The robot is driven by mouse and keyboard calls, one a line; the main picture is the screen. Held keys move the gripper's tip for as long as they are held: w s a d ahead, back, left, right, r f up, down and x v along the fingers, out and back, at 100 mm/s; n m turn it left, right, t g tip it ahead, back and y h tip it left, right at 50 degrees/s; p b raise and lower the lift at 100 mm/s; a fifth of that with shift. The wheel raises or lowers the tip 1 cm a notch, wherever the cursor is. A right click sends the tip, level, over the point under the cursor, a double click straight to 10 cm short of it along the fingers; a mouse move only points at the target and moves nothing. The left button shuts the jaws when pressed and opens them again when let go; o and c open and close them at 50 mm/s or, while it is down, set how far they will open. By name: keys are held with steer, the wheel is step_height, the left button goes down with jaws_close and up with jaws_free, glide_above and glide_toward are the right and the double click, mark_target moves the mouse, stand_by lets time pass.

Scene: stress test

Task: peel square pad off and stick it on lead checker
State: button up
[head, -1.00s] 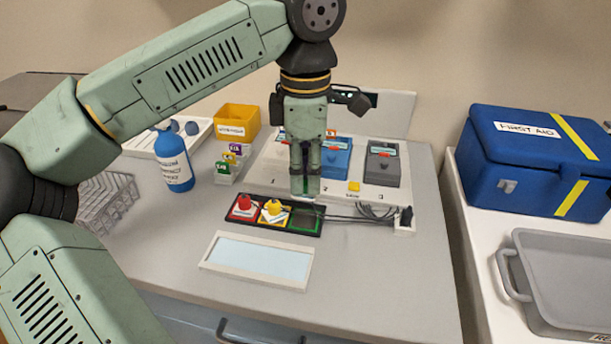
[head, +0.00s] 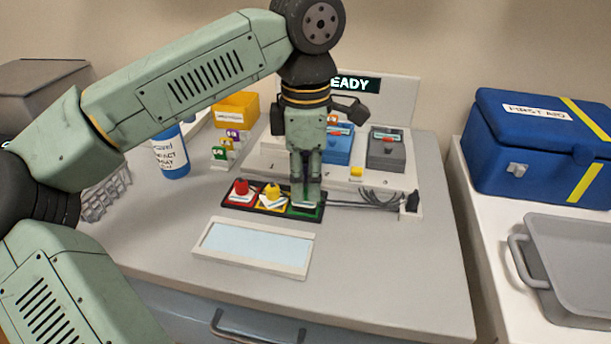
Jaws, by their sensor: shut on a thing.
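My gripper (head: 306,203) is low over the green square (head: 316,213) at the right end of a dark strip. It is shut on a small piece, mostly hidden between the fingers; I cannot tell whether it touches the square. Behind stands a station with a blue box (head: 338,150), a grey box (head: 386,148) and a small yellow block (head: 356,172). I cannot tell for certain which thing is the square pad or the lead checker.
A white-framed pale blue panel (head: 250,245) lies in front of the strip. Dark cables (head: 370,199) run right. A blue bottle (head: 172,158), tagged blocks (head: 226,150) and a yellow bin (head: 236,109) stand left. A first-aid box (head: 535,150) and grey tray (head: 585,265) are right.

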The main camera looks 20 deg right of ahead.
steer(key=shift+f+b, duration=0.45)
steer(key=shift+f, duration=0.2)
stand_by(1.3)
steer(key=o, duration=0.5)
steer(key=shift+r, duration=0.2)
steer(key=shift+r+p, duration=1.6)
steer(key=shift+r, duration=0.25)
steer(key=shift+o, duration=0.5)
steer(key=o, duration=0.5)
